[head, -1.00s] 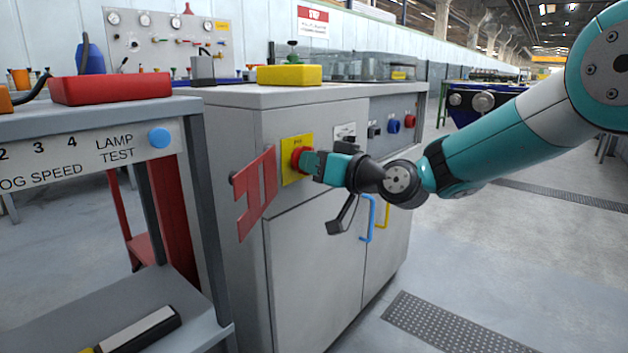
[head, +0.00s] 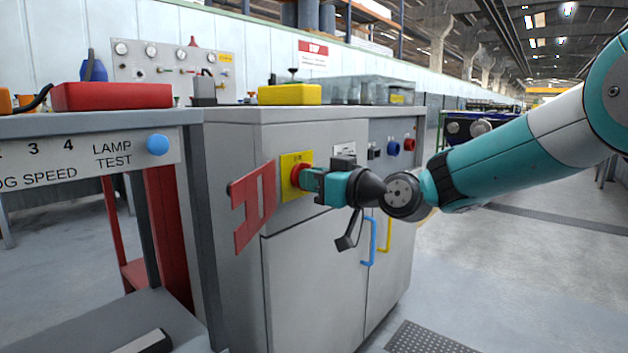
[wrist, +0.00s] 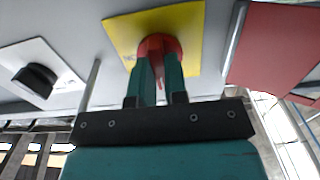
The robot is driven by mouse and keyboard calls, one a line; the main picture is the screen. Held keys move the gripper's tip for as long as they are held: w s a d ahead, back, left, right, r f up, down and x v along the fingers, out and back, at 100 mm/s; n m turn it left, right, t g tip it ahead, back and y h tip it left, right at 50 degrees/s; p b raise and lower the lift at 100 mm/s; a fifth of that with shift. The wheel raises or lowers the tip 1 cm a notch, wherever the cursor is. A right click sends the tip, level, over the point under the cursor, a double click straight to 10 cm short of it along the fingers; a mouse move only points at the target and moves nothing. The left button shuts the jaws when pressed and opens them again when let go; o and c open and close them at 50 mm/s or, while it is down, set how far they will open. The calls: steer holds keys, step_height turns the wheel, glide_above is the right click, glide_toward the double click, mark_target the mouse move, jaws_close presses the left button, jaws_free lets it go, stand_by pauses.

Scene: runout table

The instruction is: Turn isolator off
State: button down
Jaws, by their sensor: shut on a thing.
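The isolator is a red rotary knob (head: 297,176) on a yellow plate (head: 289,158) on the grey cabinet's front. In the wrist view the red knob (wrist: 158,44) sits on the yellow plate (wrist: 190,22), with my fingers on either side of it. My gripper (head: 306,182) is shut on the knob; it also shows in the wrist view (wrist: 160,70). The fingers hide part of the knob, and I cannot read the plate's marking.
A red slotted hasp plate (head: 254,207) sticks out left of the knob. A black rotary switch (wrist: 36,78) on a white plate is beside it in the wrist view. Blue (head: 368,243) and yellow (head: 386,235) door handles are below. A yellow box (head: 290,95) stands on top.

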steer(key=c, duration=1.1)
jaws_free()
steer(key=shift+c, duration=0.2)
steer(key=v, duration=1.7)
steer(key=shift+d+p, duration=0.25)
steer(key=shift+p, duration=0.2)
steer(key=shift+s+f, duration=0.1)
steer(key=shift+s, duration=0.05)
